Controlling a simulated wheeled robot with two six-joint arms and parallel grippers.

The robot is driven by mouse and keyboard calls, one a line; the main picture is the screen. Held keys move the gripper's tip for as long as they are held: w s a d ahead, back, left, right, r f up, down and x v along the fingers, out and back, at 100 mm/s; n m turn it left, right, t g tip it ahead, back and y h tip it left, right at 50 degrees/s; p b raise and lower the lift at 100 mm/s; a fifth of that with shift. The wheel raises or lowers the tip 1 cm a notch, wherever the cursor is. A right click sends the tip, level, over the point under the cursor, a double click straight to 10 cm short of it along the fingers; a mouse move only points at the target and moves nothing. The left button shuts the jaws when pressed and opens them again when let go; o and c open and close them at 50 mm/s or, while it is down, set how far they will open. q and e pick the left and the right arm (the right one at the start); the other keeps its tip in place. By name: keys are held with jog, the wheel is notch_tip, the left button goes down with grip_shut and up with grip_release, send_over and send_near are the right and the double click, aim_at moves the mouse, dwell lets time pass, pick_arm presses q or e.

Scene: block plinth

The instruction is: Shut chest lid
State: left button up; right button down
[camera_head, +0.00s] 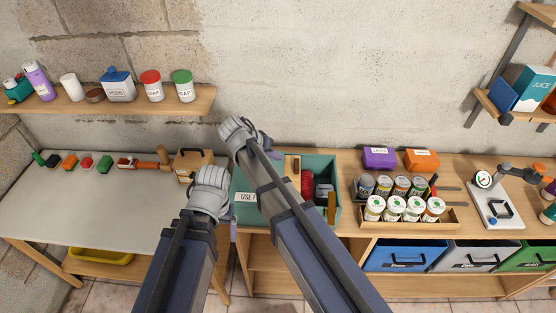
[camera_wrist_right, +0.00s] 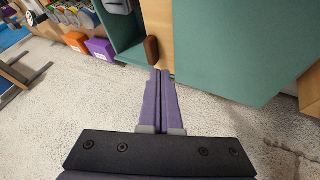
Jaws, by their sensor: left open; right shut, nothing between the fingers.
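The teal chest (camera_head: 243,211) stands on the wooden bench, with part of a "USE F…" label showing. It is open: a red item (camera_head: 307,183) and other things show inside. In the right wrist view a large teal panel (camera_wrist_right: 225,50) fills the upper right; I cannot tell for sure whether it is the lid. My right gripper (camera_wrist_right: 161,74) is shut and empty, its purple fingertips close to this panel's left edge; contact is unclear. My left gripper (camera_head: 233,229) is open and empty beside the chest's left side, mostly hidden by its wrist.
My forearms cover part of the chest. A wooden box (camera_head: 194,162) stands to its left. A rack of jars (camera_head: 405,209), a purple box (camera_head: 379,158) and an orange box (camera_head: 421,160) are to its right. A shelf (camera_head: 120,104) hangs upper left. The grey table (camera_head: 90,210) is largely clear.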

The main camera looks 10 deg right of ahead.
jog(key=b, duration=0.5)
send_over(287, 171)
jog(key=a, duration=0.1)
notch_tip(287, 171, down, 6)
jog(key=shift+s+r, duration=0.1)
jog(key=shift+r, duration=0.05)
jog(key=shift+w+d+f+b, duration=0.2)
jog(key=shift+d+f+b, duration=0.1)
jog(key=shift+d+f, duration=0.2)
jog(key=shift+r, duration=0.1)
jog(key=s+d, duration=0.4)
jog(key=d, duration=0.9)
jog(key=shift+d, duration=0.35)
jog(key=shift+r, duration=0.15)
